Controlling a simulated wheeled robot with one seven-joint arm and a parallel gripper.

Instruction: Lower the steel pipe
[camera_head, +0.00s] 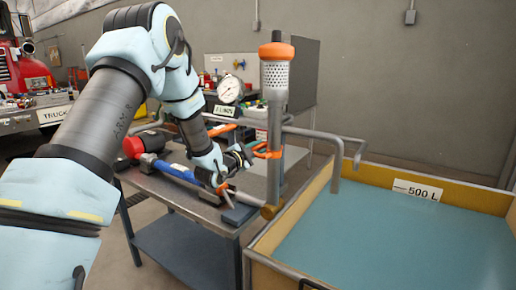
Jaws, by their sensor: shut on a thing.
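The steel pipe (274,178) stands upright beside the near right side of the bench. Its top carries a perforated strainer (275,76) with an orange band and a dark tip. Its foot meets a brass-coloured joint (269,210) near the tank edge. An orange handle (266,153) sticks out to the left from the pipe at mid height. My gripper (252,154) is at this handle and shut on it; the fingertips are small and partly hidden. The yellow-walled tank (374,181), labelled 500 L, holds blue-green water and lies to the right of the pipe.
A grey bench (165,190) carries a blue and red pump (175,171). A round gauge (230,89) stands behind. A bent pipe (335,172) hangs over the tank's far left corner. A red truck (22,70) is at the far left. The space above the water is mostly clear.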

